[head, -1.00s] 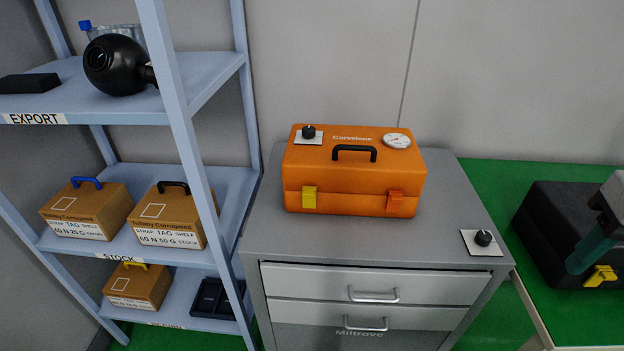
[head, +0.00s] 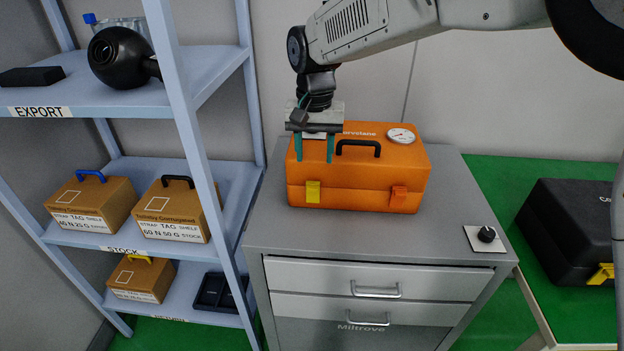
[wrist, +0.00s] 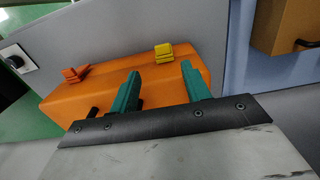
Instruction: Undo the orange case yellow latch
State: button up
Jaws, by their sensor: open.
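The orange case (head: 345,190) stands shut and upright on a grey drawer cabinet. Its yellow latch (head: 313,192) is on the left of the front face and lies flat against it. An orange latch (head: 398,196) is on the right of the same face. My gripper (head: 315,160) is open and empty, with its teal fingers pointing down over the left part of the case, above and behind the yellow latch. In the wrist view, the fingers (wrist: 158,84) reach over the orange case (wrist: 100,97), and the yellow latch (wrist: 163,52) shows beyond them, apart from them.
The cabinet top (head: 350,233) is clear in front of the case. A black knob on a white plate (head: 486,236) sits at its right. A blue-grey shelf (head: 192,150) with boxes stands close on the left. A black case (head: 565,232) is at far right.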

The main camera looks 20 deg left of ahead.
aim_at(312, 187)
jog(key=shift+a+f, duration=0.3)
jog(key=shift+f, duration=0.15)
notch_tip(312, 187, down, 7)
jog(key=shift+f, duration=0.1)
jog(key=c, duration=1)
